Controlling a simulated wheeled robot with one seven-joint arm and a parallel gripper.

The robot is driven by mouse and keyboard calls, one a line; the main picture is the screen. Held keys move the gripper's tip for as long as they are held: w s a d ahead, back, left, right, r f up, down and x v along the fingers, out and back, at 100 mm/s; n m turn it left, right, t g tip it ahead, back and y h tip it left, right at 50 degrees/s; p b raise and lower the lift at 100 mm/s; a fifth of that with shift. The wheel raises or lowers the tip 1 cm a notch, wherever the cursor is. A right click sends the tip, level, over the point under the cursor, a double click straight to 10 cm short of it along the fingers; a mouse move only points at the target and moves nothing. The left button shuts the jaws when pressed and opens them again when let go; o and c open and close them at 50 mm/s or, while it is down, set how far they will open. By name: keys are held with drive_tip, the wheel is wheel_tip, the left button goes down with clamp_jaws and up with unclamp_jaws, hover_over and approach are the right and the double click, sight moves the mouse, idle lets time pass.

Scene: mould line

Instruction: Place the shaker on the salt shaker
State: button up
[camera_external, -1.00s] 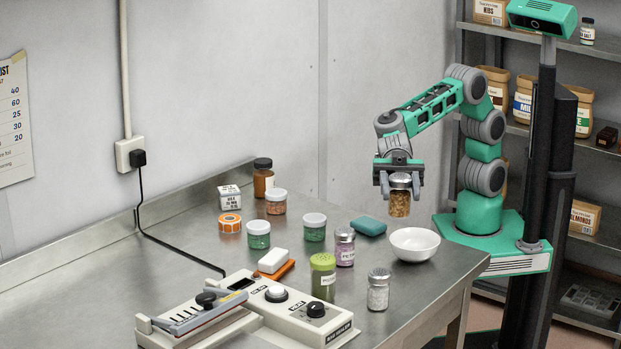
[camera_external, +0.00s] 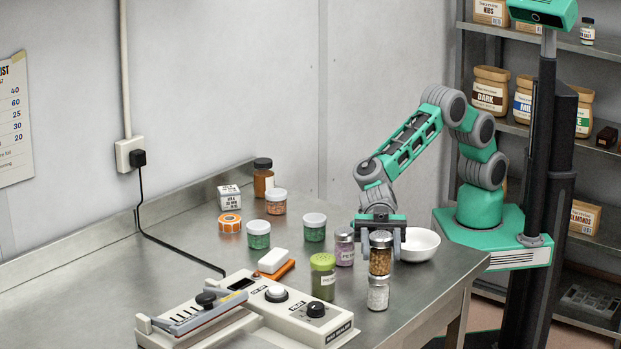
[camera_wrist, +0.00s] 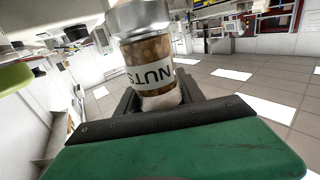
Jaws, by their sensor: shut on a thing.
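The salt shaker (camera_external: 378,294), clear with white contents and a metal lid, stands on the steel table near the front edge. The nuts shaker's base is directly over the salt shaker's lid in the external view. I cannot tell if they touch or a thin gap remains.
A purple shaker (camera_external: 344,250) and a green-lidded shaker (camera_external: 323,279) stand close on the left. A white bowl (camera_external: 420,244) is behind right. A sealing machine (camera_external: 300,312) fills the front left. The table's edge (camera_external: 440,299) is close on the right.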

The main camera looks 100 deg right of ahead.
drive_tip(key=o, duration=1.5)
drive_tip(key=shift+c, duration=0.2)
drive_tip(key=shift+r+p, duration=0.15)
drive_tip(key=shift+p, duration=0.15)
drive_tip(key=shift+d, duration=0.35)
drive_tip(key=s+d+b, duration=0.2)
drive_tip(key=d, duration=0.9)
drive_tip(key=shift+d, duration=0.1)
